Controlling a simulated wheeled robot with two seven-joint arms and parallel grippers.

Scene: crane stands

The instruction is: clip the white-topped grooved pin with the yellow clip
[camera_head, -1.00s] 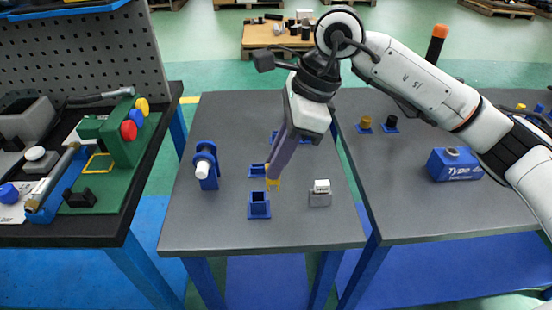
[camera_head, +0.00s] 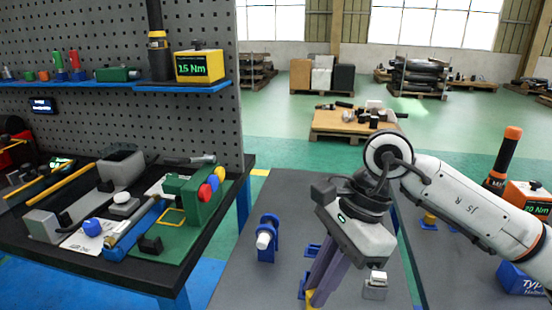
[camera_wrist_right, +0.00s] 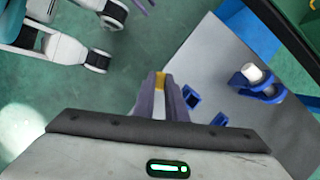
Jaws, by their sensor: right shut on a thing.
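The white-topped pin (camera_head: 264,241) sits in a blue stand (camera_head: 267,255) on the left part of the grey table. Its white end also shows in the right wrist view (camera_wrist_right: 253,72), with blue parts around it; its groove is too small to make out. My right gripper (camera_head: 312,297) is shut on the yellow clip (camera_head: 310,299), which is partly cut off by the lower picture edge. The clip shows between the fingertips in the right wrist view (camera_wrist_right: 160,80). The gripper is right of the pin, apart from it. My left gripper is not in view.
Empty blue square holders (camera_wrist_right: 191,97) stand beside my right gripper. A grey block with a white top (camera_head: 376,285) is right of it. A black bench (camera_head: 90,262) with a green fixture (camera_head: 185,195) and a pegboard (camera_head: 120,110) borders the left side.

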